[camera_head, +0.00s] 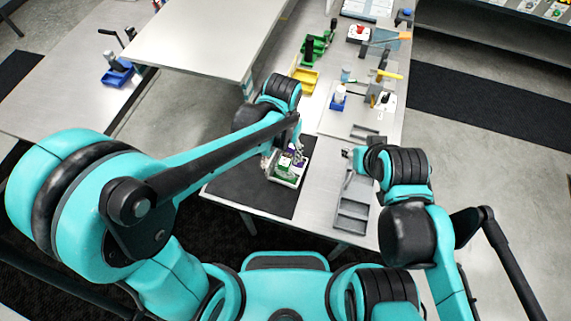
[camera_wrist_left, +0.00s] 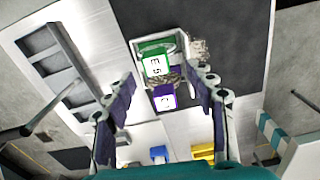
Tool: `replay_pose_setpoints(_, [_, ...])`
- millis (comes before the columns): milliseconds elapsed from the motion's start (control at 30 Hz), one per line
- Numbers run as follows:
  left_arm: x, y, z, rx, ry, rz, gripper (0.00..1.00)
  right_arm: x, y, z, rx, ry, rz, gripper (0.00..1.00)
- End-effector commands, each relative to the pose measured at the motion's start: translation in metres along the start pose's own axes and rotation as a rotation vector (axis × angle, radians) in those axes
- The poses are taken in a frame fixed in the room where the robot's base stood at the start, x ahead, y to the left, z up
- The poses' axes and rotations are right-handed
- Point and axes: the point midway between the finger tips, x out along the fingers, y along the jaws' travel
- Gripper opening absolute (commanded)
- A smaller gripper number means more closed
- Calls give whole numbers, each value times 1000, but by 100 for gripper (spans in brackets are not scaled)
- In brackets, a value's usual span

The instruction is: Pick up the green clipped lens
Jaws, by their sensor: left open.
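The green clipped lens (camera_wrist_left: 155,65) has a white label and sits in a small light tray (camera_wrist_left: 139,56). A purple piece (camera_wrist_left: 163,97) with a white label is beside it, nearer my gripper in the left wrist view. In the head view the green lens (camera_head: 284,162) is small and partly hidden by my gripper. My left gripper (camera_wrist_left: 160,78) is open, its two fingers apart on either side of the purple piece and the near end of the tray. Neither finger clearly touches the lens. My right gripper (camera_head: 350,153) is small at the table's right; its jaws are unclear.
The tray stands on a dark mat (camera_head: 240,178). A grey compartment tray (camera_head: 353,207) lies to its right. A yellow bin (camera_head: 305,78), a green device (camera_head: 317,46) and a blue-based bottle (camera_head: 339,96) stand farther back. The mat's left part is clear.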

Motion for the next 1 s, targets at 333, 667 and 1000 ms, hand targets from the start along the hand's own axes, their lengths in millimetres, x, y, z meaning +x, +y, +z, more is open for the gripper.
replay_pose_setpoints(333, [50, 7, 1, 0, 2, 0, 55, 10, 0, 7, 0, 0, 0, 40])
replay_pose_setpoints(667, [55, 7, 2, -1, 2, 0, 50, 10, 0, 7, 0, 0, 0, 40])
replay_pose_setpoints(1000, [54, 7, 1, -1, 2, 0, 0, 10, 0, 7, 0, 0, 0, 40])
